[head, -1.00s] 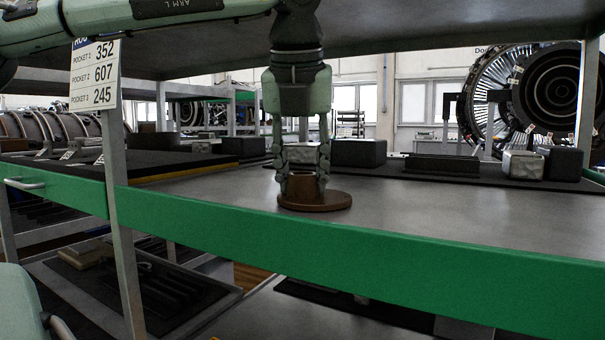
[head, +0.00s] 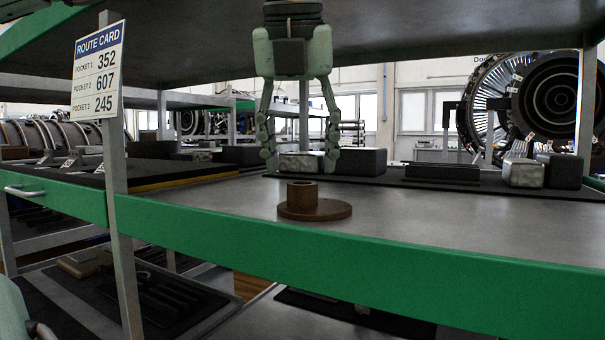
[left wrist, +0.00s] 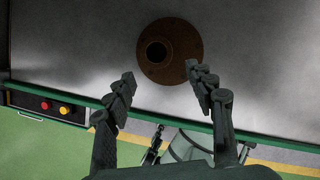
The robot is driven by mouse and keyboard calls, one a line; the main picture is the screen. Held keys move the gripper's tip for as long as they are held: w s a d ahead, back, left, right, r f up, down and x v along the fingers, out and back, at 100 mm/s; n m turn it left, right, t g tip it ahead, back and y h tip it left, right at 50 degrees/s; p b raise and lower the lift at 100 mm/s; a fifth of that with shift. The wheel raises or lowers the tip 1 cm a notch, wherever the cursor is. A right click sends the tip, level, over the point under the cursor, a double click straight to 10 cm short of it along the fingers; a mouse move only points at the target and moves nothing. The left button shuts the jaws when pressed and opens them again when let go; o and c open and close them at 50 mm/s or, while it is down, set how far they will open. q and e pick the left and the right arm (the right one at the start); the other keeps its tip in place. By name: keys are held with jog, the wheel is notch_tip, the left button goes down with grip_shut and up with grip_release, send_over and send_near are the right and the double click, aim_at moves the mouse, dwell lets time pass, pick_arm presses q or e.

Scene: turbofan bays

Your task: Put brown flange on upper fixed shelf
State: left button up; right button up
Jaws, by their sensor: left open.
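The brown flange (head: 314,207) is a round disc with a short hollow collar. It lies flat, collar up, on the grey shelf (head: 420,215) near its green front edge. The left wrist view shows the flange (left wrist: 170,62) from above, just beyond my fingertips. My left gripper (head: 298,160) is open and empty above the flange, its fingers spread wide and apart from it. The left wrist view also shows both fingers (left wrist: 162,82) spread.
Another shelf (head: 400,25) overhangs closely above. A post with a route card (head: 98,70) stands left of the flange. Grey and dark blocks (head: 523,172) sit on a black mat along the back. The shelf right of the flange is bare.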

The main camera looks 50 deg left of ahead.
pick_arm(q)
jog(key=s+d+b, duration=0.1)
jog(key=s+d, duration=0.5)
jog(key=s, duration=0.1)
jog(key=shift+s+d, duration=0.15)
jog(key=shift+s, duration=0.15)
pick_arm(e)
jog(key=r, duration=0.4)
jog(key=shift+w, duration=0.4)
pick_arm(q)
jog(key=shift+f, duration=0.1)
